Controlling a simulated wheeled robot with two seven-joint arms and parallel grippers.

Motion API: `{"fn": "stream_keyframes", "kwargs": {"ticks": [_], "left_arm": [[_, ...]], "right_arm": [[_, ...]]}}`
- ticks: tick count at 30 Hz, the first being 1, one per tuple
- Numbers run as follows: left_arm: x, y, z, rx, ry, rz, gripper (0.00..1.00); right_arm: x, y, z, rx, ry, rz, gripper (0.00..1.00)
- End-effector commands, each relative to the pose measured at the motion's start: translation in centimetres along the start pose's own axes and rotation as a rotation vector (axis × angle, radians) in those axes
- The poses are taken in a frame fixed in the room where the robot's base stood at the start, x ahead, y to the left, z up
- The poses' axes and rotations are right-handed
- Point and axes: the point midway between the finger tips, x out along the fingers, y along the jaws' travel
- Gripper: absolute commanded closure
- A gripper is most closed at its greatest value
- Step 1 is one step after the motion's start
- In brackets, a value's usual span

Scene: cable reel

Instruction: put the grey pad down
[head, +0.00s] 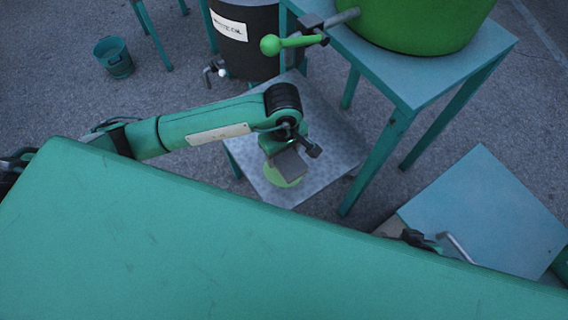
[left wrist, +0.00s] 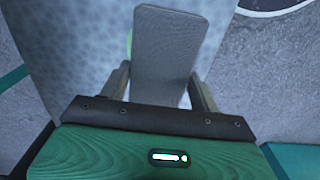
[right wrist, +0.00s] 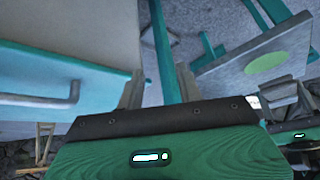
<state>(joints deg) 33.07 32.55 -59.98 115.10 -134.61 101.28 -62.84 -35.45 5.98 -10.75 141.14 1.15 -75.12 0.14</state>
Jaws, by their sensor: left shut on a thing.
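My left gripper (head: 288,150) is shut on the grey pad (left wrist: 165,55), a flat rounded rectangle that sticks out between its fingers in the left wrist view. In the head view the pad (head: 290,165) is over a light green round patch (head: 283,180) on a low grey speckled table (head: 325,150), hiding part of the patch. I cannot tell whether pad and table touch. My right gripper (right wrist: 160,88) is open and empty in the right wrist view, and the green patch (right wrist: 265,62) shows there at the right.
A teal table (head: 440,85) with a green tub (head: 415,25) stands behind the low table. A dark barrel (head: 245,50) and a bucket (head: 115,60) are at the back. A blue-topped box (head: 490,215) with a metal handle (right wrist: 65,95) is at the right, near my right gripper.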

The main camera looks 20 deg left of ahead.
Motion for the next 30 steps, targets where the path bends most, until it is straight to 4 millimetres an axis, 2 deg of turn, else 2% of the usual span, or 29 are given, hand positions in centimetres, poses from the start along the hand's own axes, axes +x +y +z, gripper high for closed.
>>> {"fn": "stream_keyframes", "kwargs": {"ticks": [3, 8, 15, 28, 29, 30], "left_arm": [[1.9, 0.0, 0.0, 0.0, -0.001, 0.0, 0.6], [3.0, 0.0, 0.1, 0.002, -0.002, 0.002, 0.6], [6.1, 0.0, 0.0, 0.001, -0.001, 0.0, 0.6], [6.5, 0.1, 0.0, 0.003, 0.001, 0.002, 0.6], [6.5, 0.1, 0.0, 0.003, 0.001, 0.002, 0.35], [6.5, 0.1, 0.0, 0.003, 0.001, 0.002, 0.27]], "right_arm": [[0.4, -0.3, -0.2, -0.003, 0.026, -0.008, 0.64], [0.6, -0.6, -0.4, -0.006, 0.044, -0.014, 0.64], [1.2, -1.2, -0.9, -0.011, 0.096, -0.031, 0.64], [1.6, -1.6, -1.2, -0.013, 0.131, -0.041, 0.64], [1.6, -1.7, -1.3, -0.013, 0.135, -0.043, 0.64], [1.6, -1.7, -1.3, -0.013, 0.134, -0.043, 0.64]]}}
